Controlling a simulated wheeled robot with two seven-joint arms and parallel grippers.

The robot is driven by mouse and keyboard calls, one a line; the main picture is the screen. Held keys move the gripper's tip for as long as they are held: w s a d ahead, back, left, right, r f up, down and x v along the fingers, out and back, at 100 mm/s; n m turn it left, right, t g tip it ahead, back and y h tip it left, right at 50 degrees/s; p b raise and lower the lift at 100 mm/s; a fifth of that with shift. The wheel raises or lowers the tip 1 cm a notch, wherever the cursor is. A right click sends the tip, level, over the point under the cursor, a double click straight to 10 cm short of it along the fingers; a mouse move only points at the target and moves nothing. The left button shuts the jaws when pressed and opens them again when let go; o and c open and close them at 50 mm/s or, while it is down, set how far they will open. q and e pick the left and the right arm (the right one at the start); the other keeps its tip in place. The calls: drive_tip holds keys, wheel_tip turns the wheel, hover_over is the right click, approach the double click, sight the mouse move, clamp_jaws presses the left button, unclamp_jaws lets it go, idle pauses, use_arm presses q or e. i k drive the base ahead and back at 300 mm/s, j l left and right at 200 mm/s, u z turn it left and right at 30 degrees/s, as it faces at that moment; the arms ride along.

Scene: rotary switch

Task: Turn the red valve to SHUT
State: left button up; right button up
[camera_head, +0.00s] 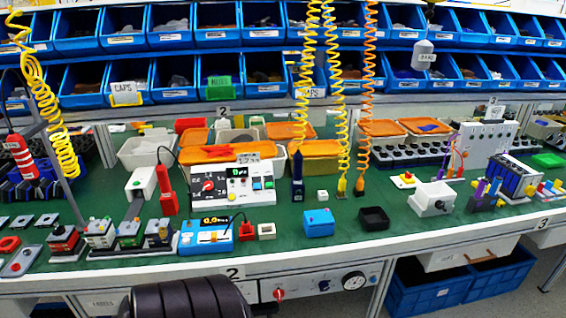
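A small red valve handle (279,294) sits on the pale front panel (318,284) under the table's front edge, low in the head view. It looks roughly upright, but its labels are too small to read, so I cannot tell its setting. A second red knob (208,185) is on a white control box on the table top. Neither my left nor my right gripper is in view.
A black ribbed rounded shape (190,298) fills the bottom, left of the valve. The green table (275,232) holds several devices and trays. Blue bins (430,290) stand below at right. Coiled yellow and orange cables hang above the table.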

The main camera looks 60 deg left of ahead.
sight(278, 294)
drive_tip(key=u, duration=1.6)
